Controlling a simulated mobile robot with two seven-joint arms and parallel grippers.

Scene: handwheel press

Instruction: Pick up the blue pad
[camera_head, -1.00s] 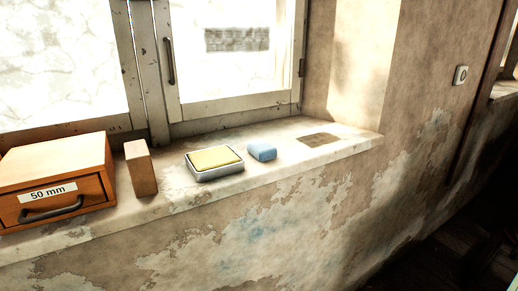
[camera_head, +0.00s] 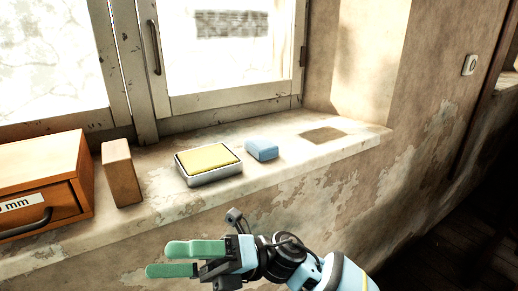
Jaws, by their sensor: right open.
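The blue pad (camera_head: 262,150) is a small block lying on the window sill, just right of a metal tray with a yellow pad (camera_head: 209,158) in it. My right gripper (camera_head: 170,259) is in front of the sill, below the tray in the picture. Its green fingers point left and are apart, with nothing between them. It does not touch the blue pad. My left gripper is not in view.
The sill (camera_head: 290,135) also bears a wooden block (camera_head: 122,174) and an orange drawer box (camera_head: 40,180) at the left. A dark patch (camera_head: 324,134) lies on the sill right of the blue pad. The window (camera_head: 215,50) stands behind.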

